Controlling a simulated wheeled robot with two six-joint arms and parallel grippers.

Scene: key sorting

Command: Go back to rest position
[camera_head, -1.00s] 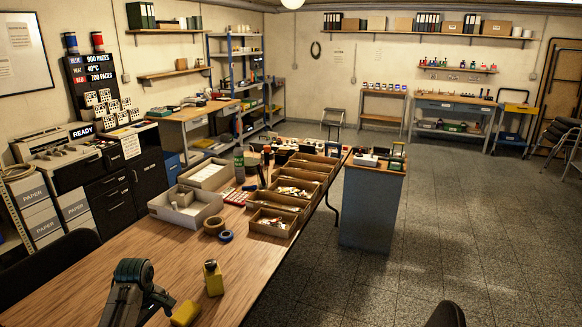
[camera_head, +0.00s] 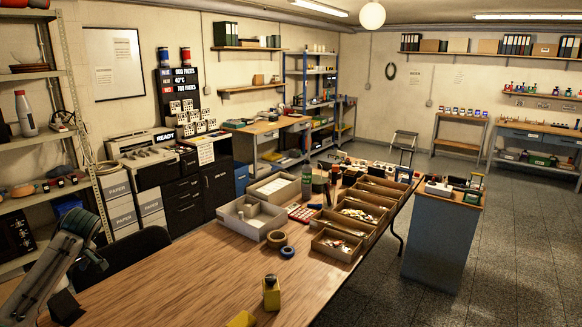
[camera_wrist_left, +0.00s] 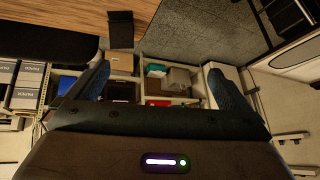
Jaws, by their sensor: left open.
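My left gripper (camera_head: 92,242) shows at the left of the head view, beyond the left end of the wooden table and in front of the metal shelf and dark chair. In the left wrist view its two dark fingers (camera_wrist_left: 157,85) stand wide apart with nothing between them. The table edge, floor and shelf contents show past the fingers. My right gripper is not in view.
The wooden table (camera_head: 190,270) has a clear front part, with a yellow bottle (camera_head: 271,292) and a yellow block (camera_head: 242,319). Open boxes (camera_head: 339,243) and tape rolls stand farther back. A dark chair (camera_head: 135,255) and metal shelf (camera_head: 88,165) are at left.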

